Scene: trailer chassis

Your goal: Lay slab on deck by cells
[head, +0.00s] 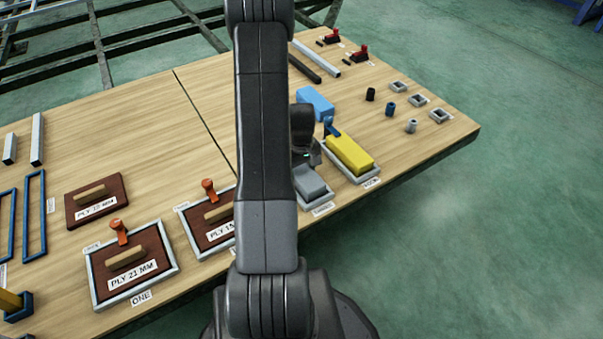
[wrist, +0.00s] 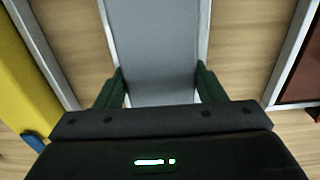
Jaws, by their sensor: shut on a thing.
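My gripper (wrist: 160,92) has its green fingers on both sides of a grey slab (wrist: 152,50) and is shut on it. In the head view the grey slab (head: 311,184) shows at a framed cell (head: 318,205) near the front edge of the wooden deck (head: 440,130); my arm hides part of it. I cannot tell whether the slab is lifted. A yellow slab (head: 350,153) sits in the framed cell to the right and also shows at the left of the wrist view (wrist: 18,80). A light blue slab (head: 315,101) lies on the deck behind.
Framed cells with brown ply plates (head: 132,262) and orange handles stand to the left. Small cylinders (head: 390,109) and square grey frames (head: 418,101) lie at the right. Red-topped clamps (head: 332,36) are at the back. Bare deck shows at the right front.

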